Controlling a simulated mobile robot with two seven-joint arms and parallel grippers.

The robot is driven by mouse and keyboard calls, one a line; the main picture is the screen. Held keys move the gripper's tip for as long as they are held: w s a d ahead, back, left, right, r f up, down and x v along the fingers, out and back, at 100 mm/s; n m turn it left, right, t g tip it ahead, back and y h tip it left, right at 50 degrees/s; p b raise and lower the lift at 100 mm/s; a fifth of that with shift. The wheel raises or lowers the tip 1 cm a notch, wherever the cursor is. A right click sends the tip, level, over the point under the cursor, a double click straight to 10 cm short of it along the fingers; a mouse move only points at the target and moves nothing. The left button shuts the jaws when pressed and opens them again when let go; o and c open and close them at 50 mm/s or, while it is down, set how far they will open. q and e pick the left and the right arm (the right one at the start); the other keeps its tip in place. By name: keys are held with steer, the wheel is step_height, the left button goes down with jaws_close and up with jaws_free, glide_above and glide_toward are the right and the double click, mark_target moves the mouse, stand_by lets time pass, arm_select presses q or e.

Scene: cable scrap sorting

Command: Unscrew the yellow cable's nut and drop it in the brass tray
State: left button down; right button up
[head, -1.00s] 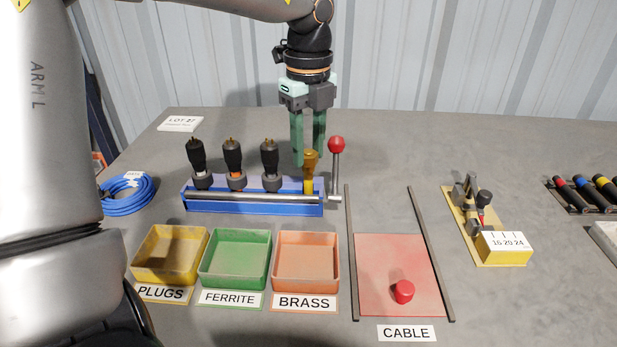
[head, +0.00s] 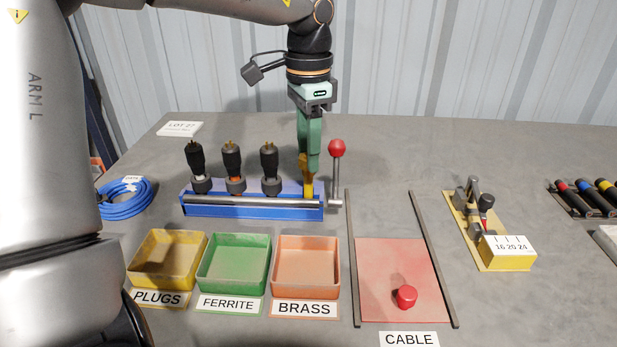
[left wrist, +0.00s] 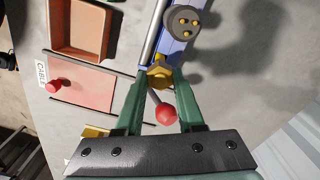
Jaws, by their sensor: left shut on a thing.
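The yellow cable (head: 309,187) stands upright at the right end of the blue rack. Its brass-coloured nut (left wrist: 159,76) sits at the top, and in the left wrist view it lies between the green fingertips. My left gripper (head: 307,160) points down over it and is shut on the nut. The fingers partly hide the nut in the head view. The brass tray (head: 306,240), an orange-pink box labelled BRASS, stands in front of the rack and looks empty. It also shows in the left wrist view (left wrist: 108,24). My right gripper is not in view.
The blue rack (head: 250,211) holds several black-plugged cables left of the nut. A red-knobbed lever (head: 337,150) stands close to the right of my gripper. Green (head: 235,239) and yellow (head: 167,236) trays stand left of the brass tray. A red mat (head: 380,270) lies to the right.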

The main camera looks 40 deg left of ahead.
arm_select(q)
steer(key=shift+n, duration=0.6)
steer(key=shift+c, duration=2.2)
jaws_free()
steer(key=shift+r+p, duration=1.25)
steer(key=shift+r, duration=0.25)
steer(key=shift+f, duration=0.1)
